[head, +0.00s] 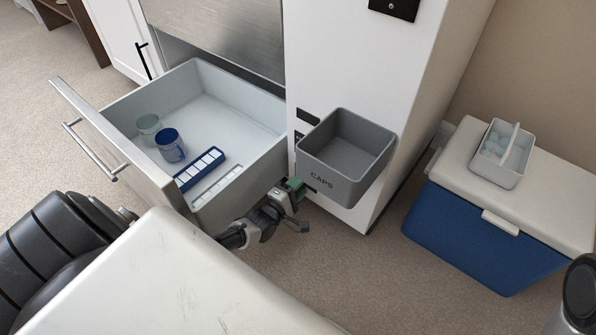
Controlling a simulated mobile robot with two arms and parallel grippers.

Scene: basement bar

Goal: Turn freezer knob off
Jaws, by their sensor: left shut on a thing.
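My left gripper (292,198) is at the cabinet's lower front, between the drawer's front right corner and the grey CAPS bin (345,183). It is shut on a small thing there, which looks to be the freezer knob. The knob is mostly hidden by the fingers, so its setting cannot be read. A small green patch shows at the fingertips. My right gripper is not in view.
The drawer holds a clear cup (148,126), a blue mug (171,148), a blue-and-white tray (201,168) and a white strip (218,187). A blue cooler (480,235) with a grey caddy (503,155) on its lid stands right. Carpet between is clear.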

